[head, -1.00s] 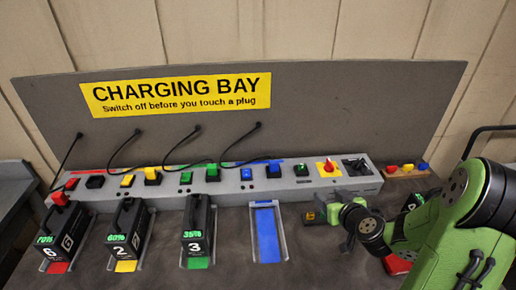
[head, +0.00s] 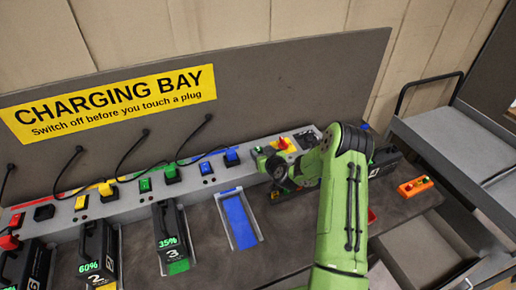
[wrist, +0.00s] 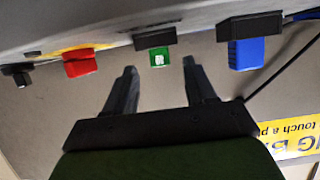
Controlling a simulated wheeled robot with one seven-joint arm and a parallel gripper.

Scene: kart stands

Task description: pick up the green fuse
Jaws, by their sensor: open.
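The green fuse (wrist: 159,57) shows in the wrist view as a small green block with a pale mark, sticking out of a black holder on the grey charging panel. My gripper (wrist: 160,70) is open, its two dark fingers apart. The fingertips stand on either side of the fuse in the picture; I cannot tell whether they reach it in depth.
A red knob (head: 283,143) on a yellow plate is close to my gripper; it also shows in the wrist view (wrist: 78,67). A blue plug (wrist: 247,54) with a cable is on the other side. Batteries (head: 170,230) and an empty blue bay (head: 240,221) lie in front.

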